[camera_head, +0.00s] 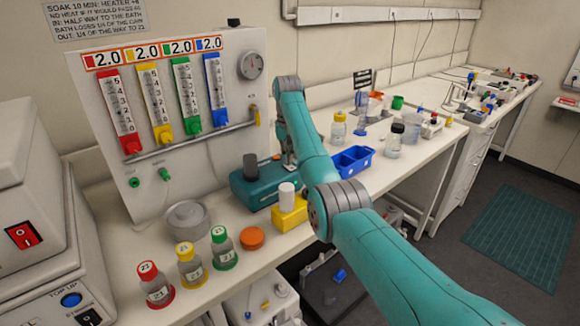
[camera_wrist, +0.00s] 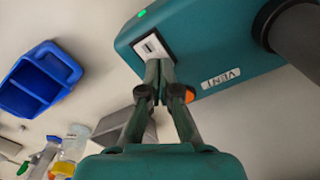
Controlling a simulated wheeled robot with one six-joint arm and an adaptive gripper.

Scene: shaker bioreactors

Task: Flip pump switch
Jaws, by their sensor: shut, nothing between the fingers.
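The pump is a teal box (camera_head: 250,193) with a dark cylinder on it, standing on the bench in the head view. In the wrist view the teal box (camera_wrist: 215,45) fills the upper right, with a VENT label and a lit green lamp. The fingertips partly cover the plate's lower side. An orange spot (camera_wrist: 190,94) shows beside the right finger.
A blue open bin (camera_head: 353,160) stands right of the pump. A yellow block with a white cylinder (camera_head: 287,196) stands in front of it. The flowmeter panel (camera_head: 170,110) rises at the left. Several capped bottles (camera_head: 187,265) stand at the front left.

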